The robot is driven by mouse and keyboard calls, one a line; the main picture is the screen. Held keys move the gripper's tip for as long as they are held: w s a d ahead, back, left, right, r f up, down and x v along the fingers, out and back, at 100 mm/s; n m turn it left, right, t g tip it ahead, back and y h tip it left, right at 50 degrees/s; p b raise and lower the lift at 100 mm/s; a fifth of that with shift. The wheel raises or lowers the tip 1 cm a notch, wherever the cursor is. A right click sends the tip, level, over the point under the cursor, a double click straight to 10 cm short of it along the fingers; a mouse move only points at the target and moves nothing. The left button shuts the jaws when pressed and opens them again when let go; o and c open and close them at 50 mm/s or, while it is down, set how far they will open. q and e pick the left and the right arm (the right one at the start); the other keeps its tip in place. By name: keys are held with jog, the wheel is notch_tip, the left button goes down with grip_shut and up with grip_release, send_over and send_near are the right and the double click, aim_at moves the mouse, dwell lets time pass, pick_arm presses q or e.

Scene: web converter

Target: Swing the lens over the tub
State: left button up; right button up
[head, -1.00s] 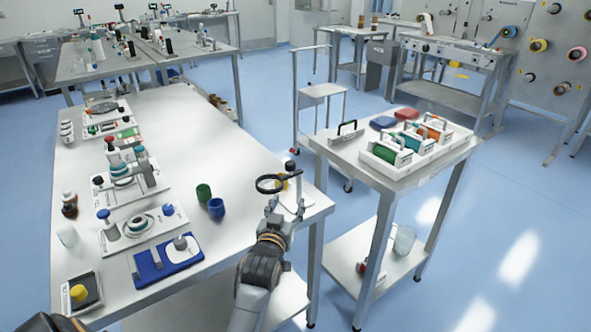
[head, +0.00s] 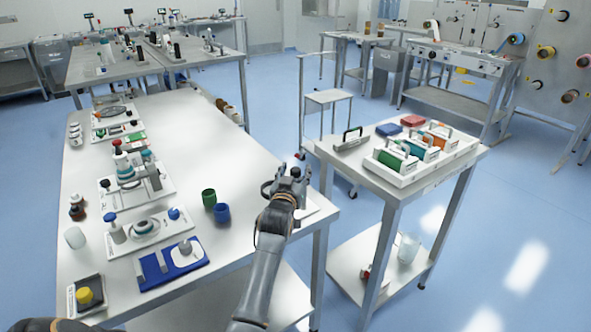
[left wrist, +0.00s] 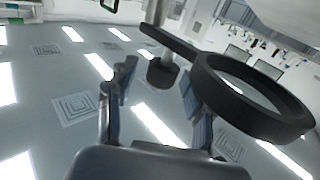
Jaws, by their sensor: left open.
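The lens (left wrist: 235,112) is a thick black ring on a short black arm, large at the right of the left wrist view. In the head view only part of the lens ring (head: 265,188) shows, beside my left gripper (head: 293,172) at the table's right corner. My left gripper (left wrist: 158,100) is open, its fingers apart. The lens arm crosses the view above the fingers, and a dark round piece on a post shows between them. I see no contact. A green tub (head: 208,197) and a blue tub (head: 221,211) stand left of the lens; which one is meant I cannot tell.
The white table (head: 190,120) is clear behind the tubs. Small fixtures and a blue tray (head: 150,277) line its left side. A side cart (head: 345,165) with a caddy of coloured rolls stands to the right, across a floor gap.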

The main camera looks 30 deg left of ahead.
pick_arm(q)
jog(key=shift+w+a, duration=0.2)
jog(key=shift+w, duration=0.25)
grip_shut()
